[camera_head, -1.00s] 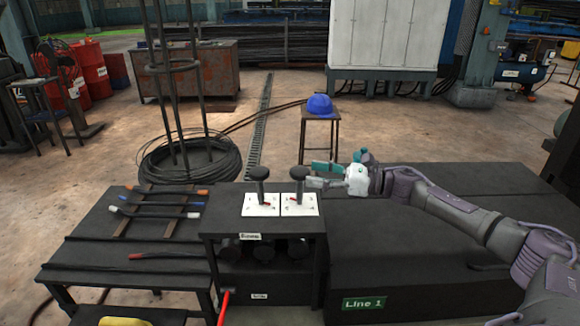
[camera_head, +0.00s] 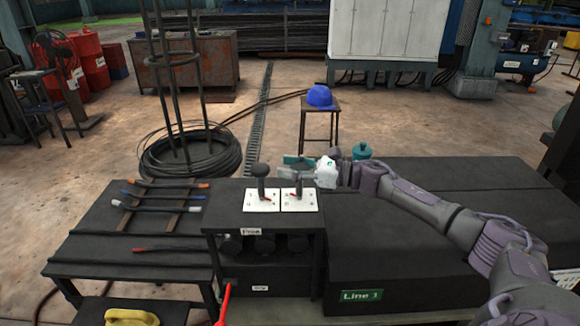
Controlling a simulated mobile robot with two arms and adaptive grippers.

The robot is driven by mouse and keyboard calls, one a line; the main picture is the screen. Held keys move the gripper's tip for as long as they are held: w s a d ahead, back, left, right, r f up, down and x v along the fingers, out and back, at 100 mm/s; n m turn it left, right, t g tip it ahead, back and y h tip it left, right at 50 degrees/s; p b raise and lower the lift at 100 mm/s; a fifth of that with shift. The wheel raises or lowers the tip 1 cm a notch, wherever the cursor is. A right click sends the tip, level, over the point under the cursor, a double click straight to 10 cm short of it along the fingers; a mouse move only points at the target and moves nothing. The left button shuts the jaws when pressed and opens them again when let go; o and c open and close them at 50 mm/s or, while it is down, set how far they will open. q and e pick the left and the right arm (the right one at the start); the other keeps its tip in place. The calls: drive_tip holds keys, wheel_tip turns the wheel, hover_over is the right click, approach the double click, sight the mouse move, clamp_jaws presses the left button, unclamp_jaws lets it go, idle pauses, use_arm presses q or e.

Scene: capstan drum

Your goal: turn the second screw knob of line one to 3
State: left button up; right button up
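Two square white dial plates lie side by side on the black control box (camera_head: 265,275). The first knob (camera_head: 260,171), a dark round head on a stem, stands upright on the left plate (camera_head: 262,201). The second knob (camera_head: 299,188) stands on the right plate (camera_head: 311,203); its stem shows, while its head is hidden by my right gripper (camera_head: 293,167). That gripper points left at the height of the knob head, its two fingers apart, one nearer and one farther. I cannot tell whether they touch the knob. The dial marks are too small to read. My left gripper is not in view.
A green "Line 1" sign (camera_head: 361,295) is on the front of the long black casing (camera_head: 400,260). A rack table (camera_head: 95,245) with several coloured-handled rods stands at left. A stool with a blue helmet (camera_head: 320,97) is behind. The casing's top is largely bare.

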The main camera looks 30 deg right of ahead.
drive_tip(key=shift+c, duration=1.3)
drive_tip(key=shift+w, duration=0.15)
drive_tip(key=shift+c, duration=0.4)
drive_tip(key=shift+f+h, duration=0.15)
drive_tip(key=shift+h, duration=0.15)
